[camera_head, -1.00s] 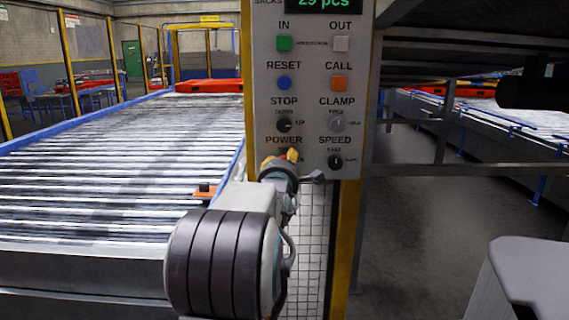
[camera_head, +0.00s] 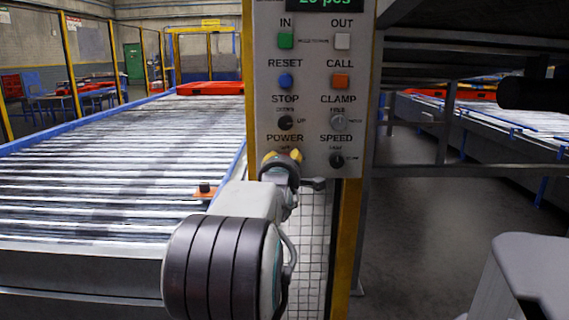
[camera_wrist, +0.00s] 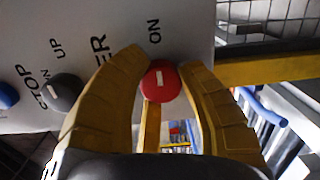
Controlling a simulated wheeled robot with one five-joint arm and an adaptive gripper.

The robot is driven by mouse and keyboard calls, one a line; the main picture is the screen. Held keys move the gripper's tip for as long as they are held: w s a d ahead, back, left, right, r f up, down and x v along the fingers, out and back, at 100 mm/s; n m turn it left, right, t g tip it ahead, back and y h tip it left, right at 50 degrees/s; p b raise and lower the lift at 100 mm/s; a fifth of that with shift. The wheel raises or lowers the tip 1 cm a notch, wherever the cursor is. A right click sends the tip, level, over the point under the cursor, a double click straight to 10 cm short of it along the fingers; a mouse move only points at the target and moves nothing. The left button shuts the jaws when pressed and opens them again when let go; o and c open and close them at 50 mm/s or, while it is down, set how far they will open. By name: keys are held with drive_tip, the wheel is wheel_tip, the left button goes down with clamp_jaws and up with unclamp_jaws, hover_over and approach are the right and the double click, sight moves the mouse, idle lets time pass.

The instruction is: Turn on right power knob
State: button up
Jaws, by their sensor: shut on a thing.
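The power knob (camera_wrist: 161,84) is a round red knob with a short white mark, below the POWER label on the grey control panel (camera_head: 312,60). In the wrist view it sits between the two yellow fingertips of my gripper (camera_wrist: 165,72), which is shut on it. The ON label (camera_wrist: 154,31) is printed beside the knob. In the head view my gripper (camera_head: 283,156) is at the panel's lower left, its yellow tips at the POWER position.
The speed knob (camera_head: 336,160) is close to the right of my gripper. The black STOP knob (camera_head: 285,122) and the clamp knob (camera_head: 337,121) are just above. A roller conveyor (camera_head: 110,170) runs along the left. A yellow post (camera_head: 344,245) stands below the panel.

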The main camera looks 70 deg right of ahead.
drive_tip(key=shift+s, duration=0.15)
drive_tip(key=o, duration=1.2)
drive_tip(key=shift+d, duration=0.1)
drive_tip(key=v, duration=1.2)
